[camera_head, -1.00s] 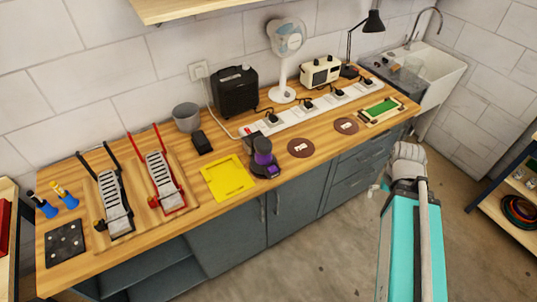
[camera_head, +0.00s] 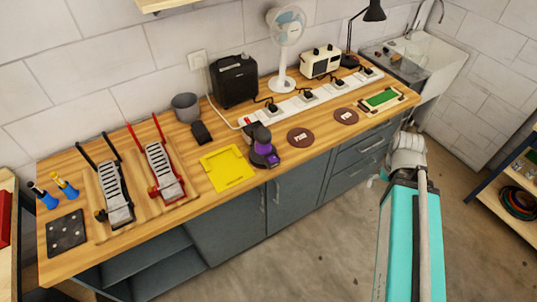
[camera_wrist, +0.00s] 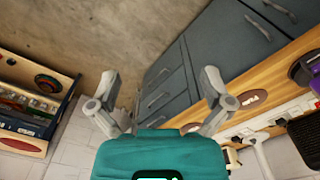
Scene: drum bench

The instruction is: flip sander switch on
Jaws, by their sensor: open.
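The sander (camera_head: 262,147), purple and dark grey, stands on the wooden bench between the yellow tray and a brown sanding disc. Its switch is too small to make out. In the wrist view only part of the sander (camera_wrist: 306,72) shows, at the right edge. My gripper (camera_wrist: 158,95) is open and empty, its two grey fingers spread wide over the floor in front of the drawers. In the head view my arm is at the right, in front of the bench, well apart from the sander; the fingertips are hard to make out there.
A yellow tray (camera_head: 228,168) lies left of the sander, and brown discs (camera_head: 301,138) lie right of it. A white power strip (camera_head: 312,100) with plugs runs behind. A fan (camera_head: 285,50), black speaker-like box (camera_head: 235,80) and lamp (camera_head: 374,12) stand at the back. Shelves (camera_head: 515,190) stand at right.

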